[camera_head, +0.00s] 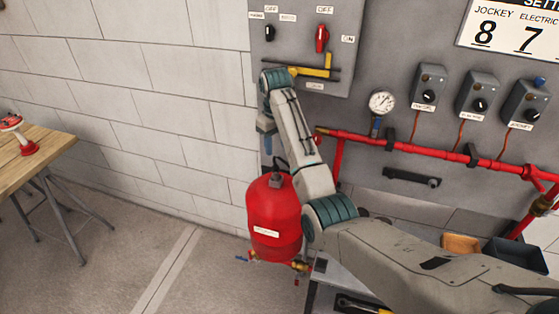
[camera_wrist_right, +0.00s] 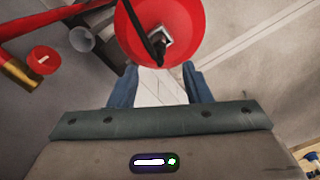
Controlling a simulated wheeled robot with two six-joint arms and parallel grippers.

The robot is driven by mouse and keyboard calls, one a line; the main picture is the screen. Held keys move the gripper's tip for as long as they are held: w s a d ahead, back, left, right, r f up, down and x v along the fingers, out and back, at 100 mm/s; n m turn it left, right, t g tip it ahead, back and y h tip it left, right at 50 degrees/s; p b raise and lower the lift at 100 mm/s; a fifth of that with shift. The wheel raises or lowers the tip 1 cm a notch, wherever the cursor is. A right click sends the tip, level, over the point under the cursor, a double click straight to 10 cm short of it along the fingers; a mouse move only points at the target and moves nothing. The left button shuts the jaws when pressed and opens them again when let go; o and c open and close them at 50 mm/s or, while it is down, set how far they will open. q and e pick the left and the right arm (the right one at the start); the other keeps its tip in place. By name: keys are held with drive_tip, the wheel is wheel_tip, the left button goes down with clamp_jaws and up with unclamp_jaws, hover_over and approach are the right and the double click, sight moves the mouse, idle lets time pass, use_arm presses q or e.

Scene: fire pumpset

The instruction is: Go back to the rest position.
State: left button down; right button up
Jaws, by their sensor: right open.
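My right arm reaches in from the lower right of the head view, and its gripper (camera_head: 267,143) hangs near the grey panel, above the red tank (camera_head: 273,222). My left gripper is in neither view.
A grey panel (camera_head: 372,60) carries switches, a yellow handle (camera_head: 315,71), a gauge (camera_head: 382,102) and several control boxes. A red pipe (camera_head: 430,150) runs across it. A wooden table (camera_head: 35,155) stands at the left. The floor between table and tank is clear.

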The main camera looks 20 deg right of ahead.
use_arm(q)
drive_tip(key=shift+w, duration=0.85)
